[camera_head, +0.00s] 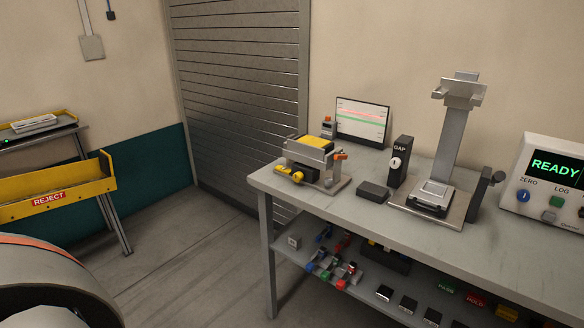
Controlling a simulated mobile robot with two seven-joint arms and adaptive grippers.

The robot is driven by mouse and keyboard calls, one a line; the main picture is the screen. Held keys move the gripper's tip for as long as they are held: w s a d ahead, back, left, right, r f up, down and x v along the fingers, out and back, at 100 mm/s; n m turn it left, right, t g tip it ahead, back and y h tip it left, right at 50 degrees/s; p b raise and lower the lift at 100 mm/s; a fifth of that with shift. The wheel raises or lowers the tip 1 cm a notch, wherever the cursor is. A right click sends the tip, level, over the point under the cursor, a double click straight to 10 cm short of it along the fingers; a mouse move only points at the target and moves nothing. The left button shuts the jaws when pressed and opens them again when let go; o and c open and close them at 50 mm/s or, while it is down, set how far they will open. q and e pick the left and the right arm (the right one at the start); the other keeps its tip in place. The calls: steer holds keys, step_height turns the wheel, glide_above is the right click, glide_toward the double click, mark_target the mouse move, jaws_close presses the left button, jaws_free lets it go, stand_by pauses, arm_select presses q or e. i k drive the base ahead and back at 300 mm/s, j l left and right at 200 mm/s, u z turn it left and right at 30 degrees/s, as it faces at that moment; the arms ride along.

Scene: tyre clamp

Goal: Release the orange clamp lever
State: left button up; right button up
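A small clamp fixture (318,161) stands at the left end of the grey workbench, with a yellow block on top and yellow knobs at its front. A small orange piece (341,156) sticks out at the fixture's right side; it looks like the clamp lever, but it is too small to tell its position. Neither of my grippers shows in the head view, so nothing is seen touching the fixture.
The grey workbench (395,215) also carries a monitor (362,121), a black GAP box (399,161), a column stand (452,130) and a READY display unit (550,180). A yellow REJECT tray (55,193) stands at left. Floor between is clear.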

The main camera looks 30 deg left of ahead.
mark_target(342, 156)
steer(key=i+u, duration=0.25)
steer(key=u, duration=0.2)
steer(key=i+l+u, duration=0.15)
steer(key=u, duration=0.25)
steer(key=i, duration=0.1)
